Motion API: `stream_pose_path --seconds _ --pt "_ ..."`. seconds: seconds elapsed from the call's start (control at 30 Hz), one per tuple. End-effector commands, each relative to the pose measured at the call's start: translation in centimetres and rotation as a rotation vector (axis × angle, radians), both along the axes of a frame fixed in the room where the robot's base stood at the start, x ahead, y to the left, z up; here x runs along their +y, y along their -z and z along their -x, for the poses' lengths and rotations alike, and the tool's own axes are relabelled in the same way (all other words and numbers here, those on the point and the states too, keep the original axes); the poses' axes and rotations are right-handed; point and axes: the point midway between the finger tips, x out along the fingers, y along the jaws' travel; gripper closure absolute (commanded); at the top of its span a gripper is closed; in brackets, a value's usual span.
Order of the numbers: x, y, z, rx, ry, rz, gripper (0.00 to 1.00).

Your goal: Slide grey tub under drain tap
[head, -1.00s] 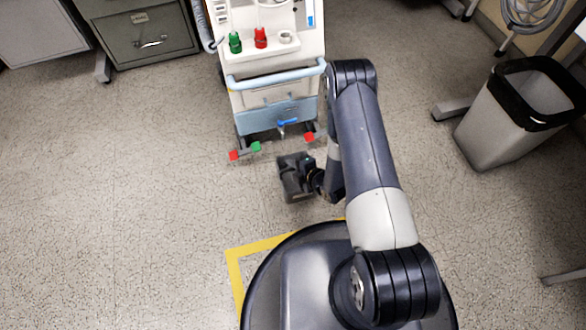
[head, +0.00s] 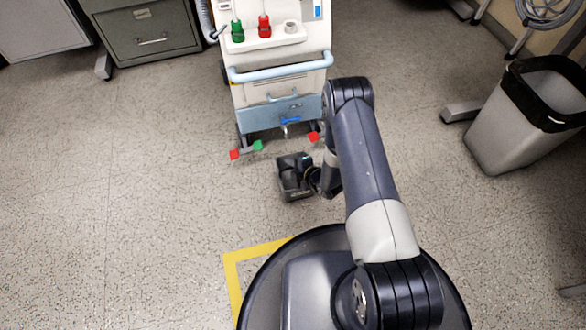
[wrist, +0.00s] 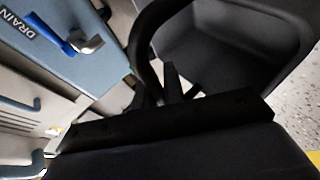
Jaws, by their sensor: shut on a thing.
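The dark grey tub (head: 284,187) stands on the floor just in front of the pump machine, below and in front of the drain tap (head: 285,130). In the wrist view, the tub (wrist: 235,60) shows its open hollow and rim at the top right. My gripper (wrist: 172,85) is shut on the tub's near rim there; in the head view my gripper (head: 312,180) is at the tub's right side. The tap, with its blue lever (wrist: 62,40), shows at the upper left beside a DRAIN label. The tub's underside is hidden.
The pump machine (head: 278,85) stands behind, with red and green markers (head: 258,145) by its feet. Yellow floor tape (head: 231,270) lies near my base. A grey bin (head: 510,125) stands far right, a cabinet (head: 145,35) at the upper left. Floor to the left is clear.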

Motion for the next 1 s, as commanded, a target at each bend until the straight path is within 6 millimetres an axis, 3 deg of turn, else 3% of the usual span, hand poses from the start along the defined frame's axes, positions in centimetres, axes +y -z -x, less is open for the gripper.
stream_pose_path --seconds 0.5,1.0 --pt "1.7 -0.2 -5.8 -0.004 0.000 -0.001 1.00" --pt "2.0 -0.1 -6.9 -0.003 0.000 -0.001 1.00"
